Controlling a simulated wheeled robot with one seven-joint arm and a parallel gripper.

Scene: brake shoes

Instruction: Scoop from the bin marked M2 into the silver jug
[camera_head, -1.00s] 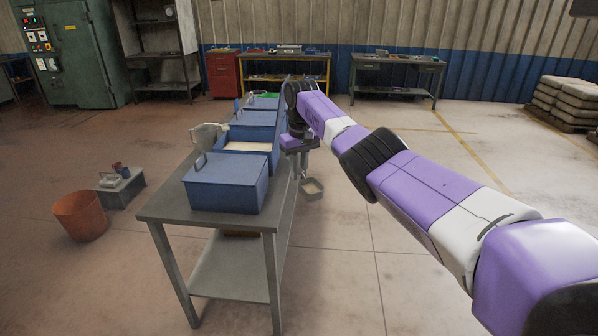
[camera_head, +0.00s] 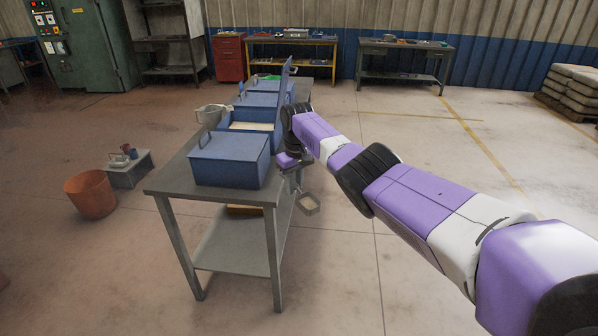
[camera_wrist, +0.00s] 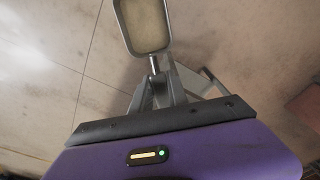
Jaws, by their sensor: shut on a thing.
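My gripper (camera_head: 297,178) is shut on the handle of a scoop (camera_head: 308,203). In the wrist view the gripper (camera_wrist: 165,92) holds the scoop (camera_wrist: 146,26) out over the floor, and the scoop's bowl appears filled with pale material. The scoop hangs right of the table, clear of its edge. No M2 marking is readable on any bin.
A closed blue bin (camera_head: 229,160) stands at the near end of the grey table (camera_head: 165,180). More blue bins (camera_head: 258,99) stand farther along. An orange bucket (camera_head: 91,194) and a low grey box (camera_head: 130,172) are on the floor left. The floor on the right is mostly clear.

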